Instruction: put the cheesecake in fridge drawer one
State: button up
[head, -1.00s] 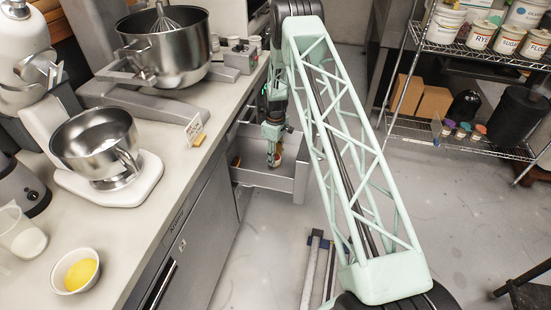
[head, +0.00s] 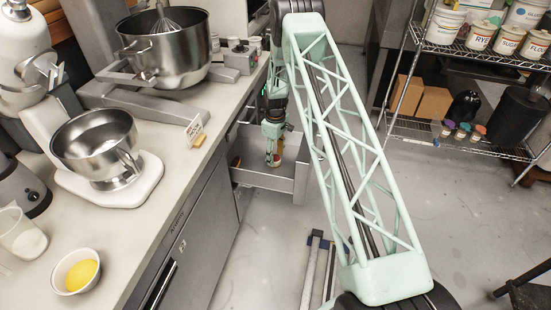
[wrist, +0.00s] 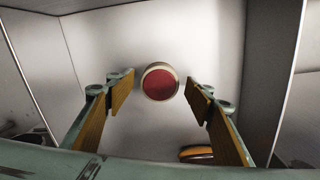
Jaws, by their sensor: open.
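The cheesecake (wrist: 160,82), a small round thing with a red top and a pale rim, shows in the wrist view over the pale floor of the open drawer (head: 262,178). It appears to rest on that floor. My gripper (wrist: 160,80) is open, with one orange-padded finger on each side of the cheesecake and a clear gap on both sides. In the head view my gripper (head: 273,160) points down into the drawer, and the cheesecake is mostly hidden there.
An orange-brown round item (wrist: 197,153) lies in the same drawer, close to my right finger. The drawer walls stand around my gripper. The counter above holds a steel mixer bowl (head: 97,147), a small sign (head: 194,130) and a bowl of yellow liquid (head: 76,272).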

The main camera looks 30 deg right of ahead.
aim_at(275, 158)
notch_tip(275, 158, up, 11)
jog(key=p, duration=0.2)
jog(key=shift+f, duration=0.2)
jog(key=shift+r, duration=0.15)
dwell(0.6)
